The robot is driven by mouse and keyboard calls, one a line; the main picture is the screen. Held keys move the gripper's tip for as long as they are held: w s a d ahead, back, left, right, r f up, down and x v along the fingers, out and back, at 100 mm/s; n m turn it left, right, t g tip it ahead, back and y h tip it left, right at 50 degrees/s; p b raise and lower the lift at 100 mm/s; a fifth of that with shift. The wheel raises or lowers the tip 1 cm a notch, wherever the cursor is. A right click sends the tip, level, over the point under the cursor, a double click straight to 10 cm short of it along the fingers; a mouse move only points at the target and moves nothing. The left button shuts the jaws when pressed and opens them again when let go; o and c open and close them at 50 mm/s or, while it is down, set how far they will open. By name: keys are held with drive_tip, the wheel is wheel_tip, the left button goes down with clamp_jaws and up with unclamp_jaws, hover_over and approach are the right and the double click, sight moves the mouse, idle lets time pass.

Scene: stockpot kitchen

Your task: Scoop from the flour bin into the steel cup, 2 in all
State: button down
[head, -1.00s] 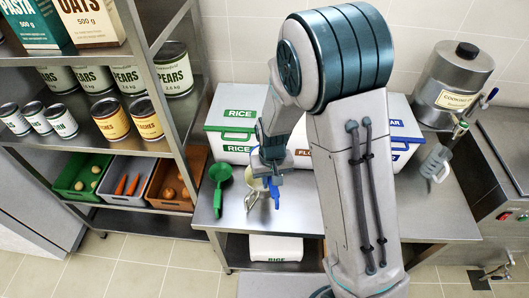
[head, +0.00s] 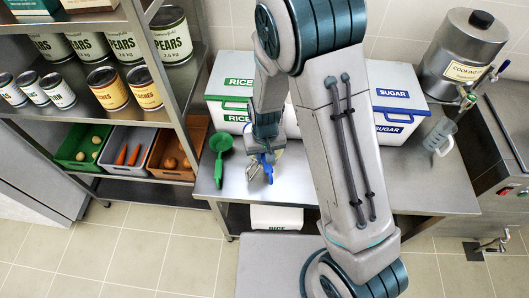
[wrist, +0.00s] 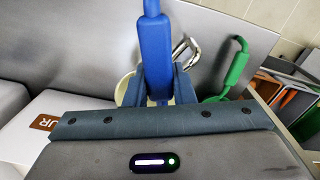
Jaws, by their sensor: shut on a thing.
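My gripper (head: 264,152) is shut on the blue handle of a scoop (head: 268,170), low over the left part of the steel counter. In the wrist view the blue handle (wrist: 156,45) stands between my fingers (wrist: 157,88); the scoop's bowl is not clear. Beside it are a cream round rim (wrist: 123,88) and shiny metal loops (wrist: 186,50); I cannot tell whether either belongs to the steel cup. The flour bin is hidden behind my arm in the head view. A white bin with a brown label ending in UR (wrist: 48,122), likely flour, shows in the wrist view.
A green scoop (head: 220,146) lies left of my gripper. A rice bin (head: 232,92) and a sugar bin (head: 395,98) stand at the counter's back. A grey jug (head: 438,135) and a steel urn (head: 462,55) are at right. Shelves with cans (head: 106,86) stand close at left.

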drive_tip(key=shift+f+b, duration=0.3)
drive_tip(key=shift+f, duration=0.05)
drive_tip(key=shift+y+b, duration=0.3)
drive_tip(key=y+b, duration=0.1)
drive_tip(key=b, duration=0.1)
drive_tip(key=r+g+y+b, duration=0.1)
drive_tip(key=y+b, duration=0.2)
drive_tip(key=b, duration=0.2)
drive_tip(key=shift+w+d+r+g+y, duration=0.15)
drive_tip(key=shift+d+r+g+y, duration=0.15)
drive_tip(key=shift+d+r+y, duration=0.1)
drive_tip(key=d+g+y+b, duration=0.1)
drive_tip(key=y+b, duration=0.3)
drive_tip(key=y, duration=0.1)
drive_tip(key=w+d+g+y+b, duration=0.1)
drive_tip(key=d+g+y+b, duration=0.1)
drive_tip(key=y, duration=0.3)
drive_tip(key=d+f+g+y+b, duration=0.1)
drive_tip(key=d+y+b, duration=0.1)
drive_tip(key=y+b, duration=0.2)
drive_tip(key=shift+w+g+y+b, duration=0.2)
drive_tip(key=shift+g+y+b, duration=0.15)
drive_tip(key=shift+b, duration=0.5)
drive_tip(key=shift+a+r, duration=0.1)
